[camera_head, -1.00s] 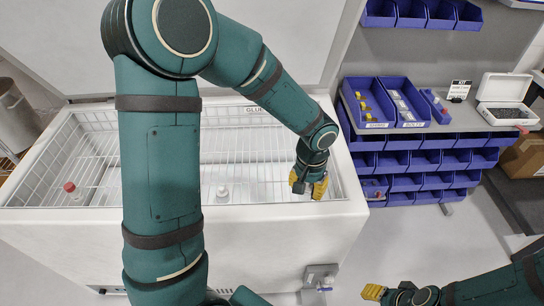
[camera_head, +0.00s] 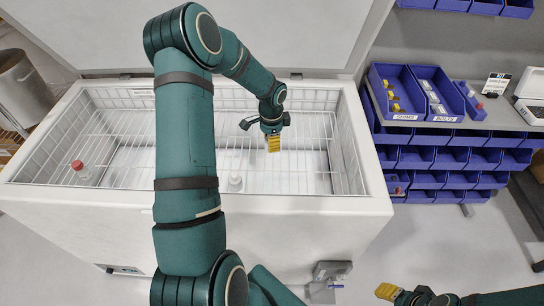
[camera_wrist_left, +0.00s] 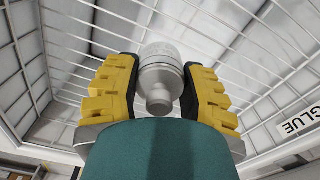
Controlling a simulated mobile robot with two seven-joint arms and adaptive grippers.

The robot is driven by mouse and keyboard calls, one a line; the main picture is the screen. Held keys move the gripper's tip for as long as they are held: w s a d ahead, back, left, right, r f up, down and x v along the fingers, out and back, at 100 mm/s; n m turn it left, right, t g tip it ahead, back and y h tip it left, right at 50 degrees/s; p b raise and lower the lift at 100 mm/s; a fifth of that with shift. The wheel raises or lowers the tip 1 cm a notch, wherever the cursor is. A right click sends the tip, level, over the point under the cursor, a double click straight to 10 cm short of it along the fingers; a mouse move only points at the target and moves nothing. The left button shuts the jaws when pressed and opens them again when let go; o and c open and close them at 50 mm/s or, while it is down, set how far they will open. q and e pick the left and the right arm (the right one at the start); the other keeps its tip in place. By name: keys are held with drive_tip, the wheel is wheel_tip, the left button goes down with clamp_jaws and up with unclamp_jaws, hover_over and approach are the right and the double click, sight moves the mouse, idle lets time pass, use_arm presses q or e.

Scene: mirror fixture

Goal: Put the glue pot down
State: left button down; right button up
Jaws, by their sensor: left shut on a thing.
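My left gripper (camera_head: 273,143) hangs over the right half of the open white chest (camera_head: 150,203), above its wire basket area. In the left wrist view its yellow-padded fingers (camera_wrist_left: 160,92) are shut on a pale grey glue pot (camera_wrist_left: 161,76) with a rounded knob facing the camera. The held pot is hidden behind the fingers in the head view. A GLUE label (camera_wrist_left: 298,122) shows at the right of the wrist view. My right gripper (camera_head: 388,291) is low at the right, outside the chest; its finger gap cannot be made out.
Blue bins (camera_head: 400,115) fill the rack at the right. The chest lid (camera_head: 290,35) is raised behind. A grey bin (camera_head: 25,85) stands left.

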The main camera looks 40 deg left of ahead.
sight(272, 165)
use_arm(q)
wheel_tip(272, 165, down, 9)
drive_tip(key=shift+f+b, duration=0.1)
drive_tip(key=shift+b, duration=0.9)
drive_tip(key=shift+c, duration=2.3)
unclamp_jaws()
drive_tip(key=shift+f, duration=0.1)
wheel_tip(272, 165, up, 12)
drive_tip(key=p, duration=0.2)
drive_tip(key=shift+p, duration=0.3)
